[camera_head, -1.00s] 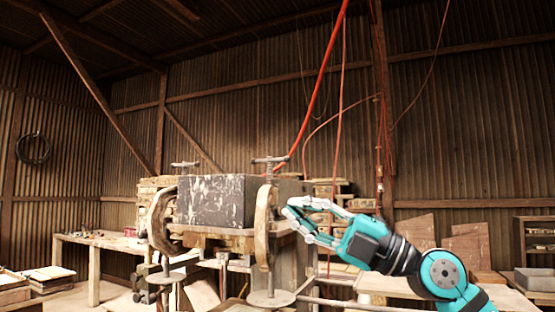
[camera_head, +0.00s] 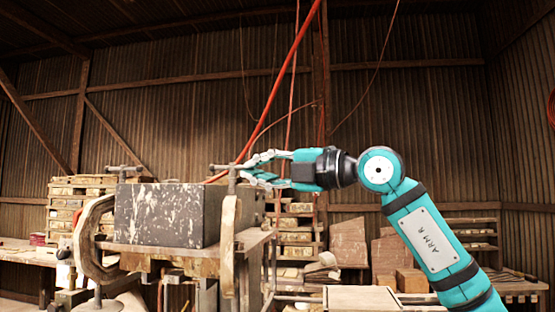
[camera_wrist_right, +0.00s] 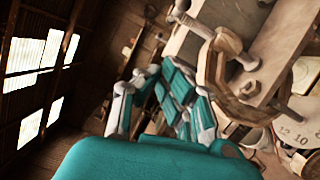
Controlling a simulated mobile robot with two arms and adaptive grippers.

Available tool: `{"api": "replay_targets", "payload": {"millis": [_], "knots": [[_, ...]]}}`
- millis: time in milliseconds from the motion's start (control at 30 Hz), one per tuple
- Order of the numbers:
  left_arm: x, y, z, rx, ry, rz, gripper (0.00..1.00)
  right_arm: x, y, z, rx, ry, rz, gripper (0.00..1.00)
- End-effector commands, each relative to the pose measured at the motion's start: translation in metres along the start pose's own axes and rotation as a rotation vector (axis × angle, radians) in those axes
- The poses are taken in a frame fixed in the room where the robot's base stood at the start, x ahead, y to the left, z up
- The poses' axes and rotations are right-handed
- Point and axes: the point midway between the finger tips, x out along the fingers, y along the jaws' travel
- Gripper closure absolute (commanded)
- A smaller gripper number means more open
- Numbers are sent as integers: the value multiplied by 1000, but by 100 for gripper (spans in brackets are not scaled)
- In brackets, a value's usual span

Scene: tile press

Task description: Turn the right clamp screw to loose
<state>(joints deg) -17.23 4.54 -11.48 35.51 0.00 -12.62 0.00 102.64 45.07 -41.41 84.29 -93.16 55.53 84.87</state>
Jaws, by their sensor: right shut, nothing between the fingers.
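The right clamp (camera_head: 228,240) stands upright at the front right of the press, beside the dark paint-flecked block (camera_head: 165,215). Its screw (camera_head: 232,178) has a metal T-bar on top. My right gripper (camera_head: 247,170) comes in from the right, with its fingertips close to the T-bar. It is shut with nothing held; whether it touches the bar is unclear. In the right wrist view the gripper (camera_wrist_right: 157,72) is left of a curved clamp (camera_wrist_right: 212,65) with a metal screw handle (camera_wrist_right: 180,10). My left gripper is out of view.
The left clamp (camera_head: 92,240) with its own T-bar screw (camera_head: 124,170) is at the block's left. Stacked wooden pieces (camera_head: 297,235) and leaning boards (camera_head: 348,243) stand behind. A red hose (camera_head: 284,70) hangs behind the gripper. The space above the block is clear.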

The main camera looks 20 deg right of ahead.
Motion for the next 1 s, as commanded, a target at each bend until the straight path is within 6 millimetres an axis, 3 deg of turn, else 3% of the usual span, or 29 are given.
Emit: {"api": "replay_targets", "payload": {"millis": [167, 400, 867, 1000], "knots": [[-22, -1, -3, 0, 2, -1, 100, 36, 5, 3, 1, 0, -1, 100], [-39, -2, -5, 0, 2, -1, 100, 41, 3, 34, 1, 0, 0, 100], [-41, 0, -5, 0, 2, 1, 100, 42, 0, 40, 0, 1, 1, 100], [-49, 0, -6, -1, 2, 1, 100, 42, 1, 52, 1, -1, 0, 100]]}}
